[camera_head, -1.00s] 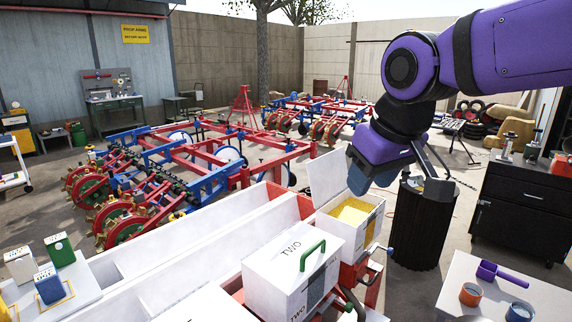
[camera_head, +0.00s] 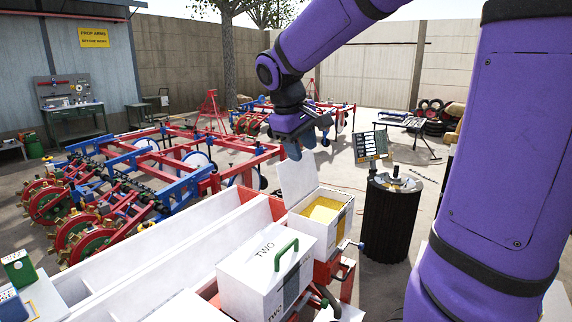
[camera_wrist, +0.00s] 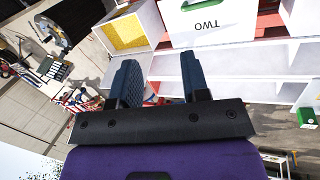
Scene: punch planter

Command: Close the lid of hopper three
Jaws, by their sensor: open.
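The open hopper (camera_head: 316,235), a white box with yellow contents (camera_head: 322,211), stands just beyond the closed hopper marked TWO (camera_head: 262,285). Its own number cannot be read. Its white lid (camera_head: 297,181) stands up, open, along its far left side.
Hopper two has a green handle (camera_head: 286,254). A long white trough (camera_head: 170,255) runs left of the hoppers. A dark ribbed barrel (camera_head: 389,222) with items on top stands to the right. Red and blue planter frames (camera_head: 170,165) fill the yard behind.

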